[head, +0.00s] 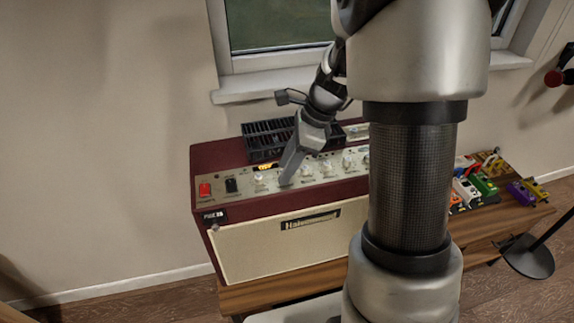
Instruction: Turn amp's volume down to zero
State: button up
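The amp (250,250) is dark red with a cream front and stands on a wooden bench. Its light control panel faces up and carries a row of pale knobs, among them one at the left end (259,180) and one further right (306,172). The labels are too small to read, so I cannot tell which knob is volume. My gripper (287,180) points down at the panel between these two knobs, with its tips at or just above it. It hides part of the row. I see it edge-on and cannot tell whether it is open or touching a knob.
A red switch (205,189) and a black switch (231,185) sit at the panel's left end. A black slatted rack (262,141) is behind the panel. Coloured pedals (483,184) lie on the bench (270,293) to the right. My arm blocks the amp's right side.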

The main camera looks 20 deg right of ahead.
jog(key=shift+c, duration=0.5)
grip_shut()
jog(key=shift+n, duration=0.3)
jog(key=n+g+p, duration=0.1)
jog(key=n+p, duration=0.1)
jog(key=n, duration=0.1)
jog(key=shift+w+r+n+g, duration=0.1)
jog(key=shift+w+n+g, duration=0.1)
jog(key=shift+n+g, duration=0.15)
jog(key=n, duration=0.1)
jog(key=n+g+p, duration=0.1)
jog(key=n, duration=0.1)
jog(key=n+p, duration=0.1)
jog(key=shift+w+a+n+g, duration=0.1)
jog(key=shift+w+n+g, duration=0.15)
jog(key=shift+g, duration=0.1)
jog(key=n+p, duration=0.1)
jog(key=n, duration=0.1)
jog(key=n+g+h, duration=0.1)
jog(key=n, duration=0.1)
jog(key=shift+w+a+n+h+p, duration=0.15)
jog(key=shift+w+n+h+p, duration=0.05)
jog(key=shift+n+h+p, duration=0.15)
jog(key=shift+w+a+n+g+h+p, duration=0.1)
jog(key=shift+n+g+h+p, duration=0.25)
jog(key=shift+n, duration=0.75)
jog(key=shift+a+n+g+h+p, duration=0.1)
jog(key=shift+n+g+h, duration=0.25)
jog(key=shift+n, duration=0.7)
